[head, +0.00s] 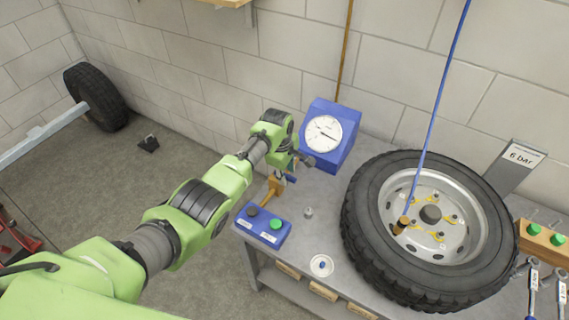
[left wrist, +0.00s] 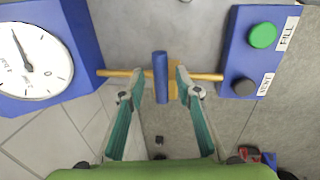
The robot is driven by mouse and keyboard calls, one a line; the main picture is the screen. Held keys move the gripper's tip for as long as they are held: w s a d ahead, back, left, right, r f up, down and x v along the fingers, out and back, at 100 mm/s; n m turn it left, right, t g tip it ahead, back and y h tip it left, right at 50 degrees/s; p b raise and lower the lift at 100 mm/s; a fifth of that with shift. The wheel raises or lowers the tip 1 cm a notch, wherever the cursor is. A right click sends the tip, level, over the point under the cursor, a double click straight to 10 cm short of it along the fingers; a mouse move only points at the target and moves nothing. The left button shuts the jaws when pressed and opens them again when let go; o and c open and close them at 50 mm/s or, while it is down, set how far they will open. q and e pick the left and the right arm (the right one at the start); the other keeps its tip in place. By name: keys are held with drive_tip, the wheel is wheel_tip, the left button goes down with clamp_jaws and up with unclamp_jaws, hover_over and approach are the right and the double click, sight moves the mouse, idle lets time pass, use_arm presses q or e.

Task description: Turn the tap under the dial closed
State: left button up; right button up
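The white dial (head: 323,133) is on a blue box (head: 345,150) at the back of the bench; it also shows at the left of the left wrist view (left wrist: 28,60). A brass pipe (left wrist: 208,77) runs from that box to a blue button box (left wrist: 241,60). The tap's blue handle (left wrist: 160,78) lies crosswise to the pipe. My left gripper (left wrist: 160,74) is open, with one fingertip on each side of the handle and a visible gap on both sides. In the head view the arm partly hides the tap. My right gripper is not in view.
The button box has a green FILL button (left wrist: 263,35) and a dark VENT button (left wrist: 244,87). A large wheel (head: 360,215) lies on the bench to the right with a blue hose (head: 440,100) above it. A small clear dish (head: 321,266) sits near the front edge.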

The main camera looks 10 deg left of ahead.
use_arm(q)
wheel_tip(320, 180, up, 11)
drive_tip(key=s, duration=0.2)
drive_tip(key=shift+a+r, duration=0.2)
drive_tip(key=shift+a, duration=0.2)
idle(0.3)
